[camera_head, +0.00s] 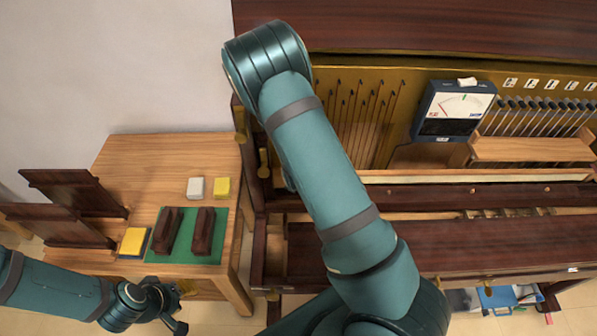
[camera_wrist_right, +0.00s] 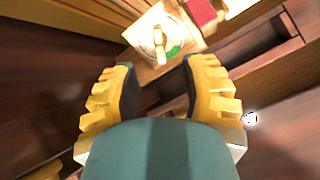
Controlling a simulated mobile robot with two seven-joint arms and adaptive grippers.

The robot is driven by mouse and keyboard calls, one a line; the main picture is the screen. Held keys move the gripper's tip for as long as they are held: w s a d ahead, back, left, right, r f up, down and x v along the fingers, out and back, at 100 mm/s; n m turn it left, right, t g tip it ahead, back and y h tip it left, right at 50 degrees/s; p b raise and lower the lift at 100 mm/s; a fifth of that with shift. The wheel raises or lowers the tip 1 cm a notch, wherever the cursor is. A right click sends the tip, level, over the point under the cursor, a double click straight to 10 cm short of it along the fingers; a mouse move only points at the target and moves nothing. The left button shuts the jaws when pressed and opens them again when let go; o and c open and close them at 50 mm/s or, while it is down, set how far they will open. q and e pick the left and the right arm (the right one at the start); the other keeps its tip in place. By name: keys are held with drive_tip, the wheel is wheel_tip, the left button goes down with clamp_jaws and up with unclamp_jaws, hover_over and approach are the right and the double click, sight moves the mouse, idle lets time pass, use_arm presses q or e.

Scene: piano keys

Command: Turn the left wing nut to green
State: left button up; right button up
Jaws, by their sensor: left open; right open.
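In the right wrist view a brass wing nut (camera_wrist_right: 159,42) stands on a pale round dial (camera_wrist_right: 148,48) with a green patch at its lower right. The dial is on a light wooden block (camera_wrist_right: 150,72). My right gripper (camera_wrist_right: 160,68) is open, with its yellow fingers apart and the wing nut beyond the gap; nothing is between them. In the head view my right arm hides that gripper, and I cannot make out the wing nut. My left gripper (camera_head: 172,303) is open and empty at the lower left, away from the piano.
The opened piano fills the right, with a meter (camera_head: 452,110) on it. A wooden table (camera_head: 150,160) at left carries a green mat (camera_head: 183,252) with dark blocks, and a white and a yellow block. A red block (camera_wrist_right: 200,12) lies near the dial.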

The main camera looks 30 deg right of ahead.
drive_tip(key=shift+w+f, duration=0.1)
drive_tip(key=shift+f, duration=0.05)
idle(0.5)
drive_tip(key=shift+w+d+f+b, duration=0.15)
drive_tip(key=shift+w+f+b, duration=0.1)
drive_tip(key=shift+b, duration=0.15)
drive_tip(key=shift+b+x, duration=1.3)
drive_tip(key=shift+x, duration=0.7)
drive_tip(key=shift+w+d+f, duration=0.1)
drive_tip(key=shift+w+f, duration=0.05)
drive_tip(key=shift+f, duration=0.15)
drive_tip(key=shift+b+x, duration=1.1)
drive_tip(key=shift+x, duration=0.25)
drive_tip(key=shift+o, duration=0.2)
drive_tip(key=shift+s+r+p, duration=0.35)
drive_tip(key=shift+r+p, duration=0.1)
drive_tip(key=shift+r, duration=0.05)
clamp_jaws()
